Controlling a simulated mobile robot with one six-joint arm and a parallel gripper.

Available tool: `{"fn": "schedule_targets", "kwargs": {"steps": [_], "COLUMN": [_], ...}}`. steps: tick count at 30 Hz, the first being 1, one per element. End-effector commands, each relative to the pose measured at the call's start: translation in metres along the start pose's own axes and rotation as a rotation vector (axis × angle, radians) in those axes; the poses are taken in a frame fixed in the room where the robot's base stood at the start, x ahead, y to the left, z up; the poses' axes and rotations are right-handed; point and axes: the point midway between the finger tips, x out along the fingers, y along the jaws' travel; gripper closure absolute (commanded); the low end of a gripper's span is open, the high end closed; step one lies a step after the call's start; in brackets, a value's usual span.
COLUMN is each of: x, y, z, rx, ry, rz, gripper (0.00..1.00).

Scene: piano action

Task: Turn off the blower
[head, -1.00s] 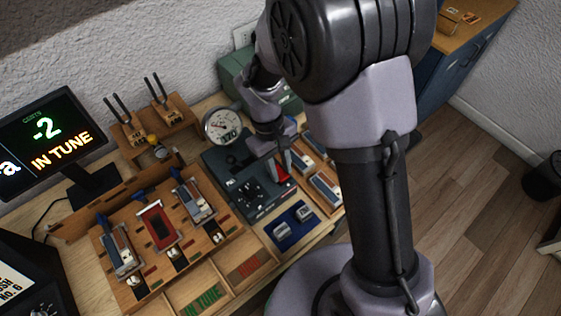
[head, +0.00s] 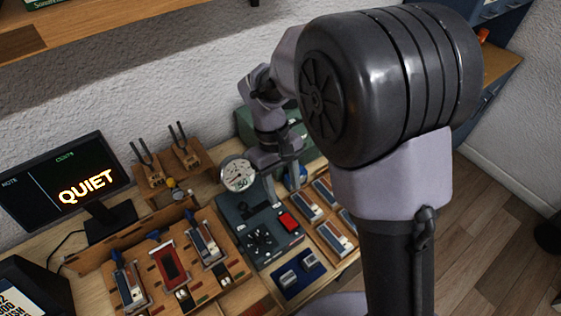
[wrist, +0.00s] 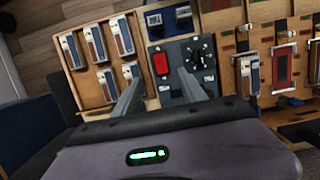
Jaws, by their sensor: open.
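The blower unit is a dark grey-green box (head: 232,212) on the bench, with a red rocker switch (head: 288,221) and a black dial (head: 262,241) on its top. A round gauge (head: 237,174) stands at its back edge. In the wrist view the red switch (wrist: 161,64) and the dial (wrist: 200,57) show just beyond my fingers. My gripper (wrist: 158,88) is open and empty, with one finger left of the switch's near end and the other between switch and dial. In the head view my arm partly hides the gripper above the box. The monitor (head: 70,182) reads "QUIET".
Left of the box is a wooden rack (head: 190,262) holding several reed blocks. Right of it is a tray of blue-grey blocks (head: 325,193). A blue mat (head: 305,284) with small metal pieces lies in front. Tuning forks (head: 181,146) stand behind.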

Motion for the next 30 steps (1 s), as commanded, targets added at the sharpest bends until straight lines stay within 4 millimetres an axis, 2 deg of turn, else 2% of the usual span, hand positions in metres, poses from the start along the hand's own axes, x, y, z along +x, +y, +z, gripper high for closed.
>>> {"fn": "schedule_targets", "kwargs": {"steps": [1,3,7,11,23,26,29,30], "x": [-0.019,-0.035,-0.054,-0.059,-0.059,-0.067,-0.080,-0.081], "y": [0.000,0.000,0.000,0.000,0.000,0.005,0.012,0.013], "z": [0.001,0.001,0.000,0.000,0.001,0.016,0.059,0.081], "rx": [0.001,0.000,0.000,0.000,0.004,0.078,0.271,0.366], "ry": [0.002,0.002,0.001,0.000,0.003,0.070,0.233,0.311], "rz": [0.001,0.001,0.001,0.001,0.000,-0.015,-0.058,-0.080], "gripper": [0.51,0.51,0.51,0.51,0.51,0.51,0.51,0.51]}}
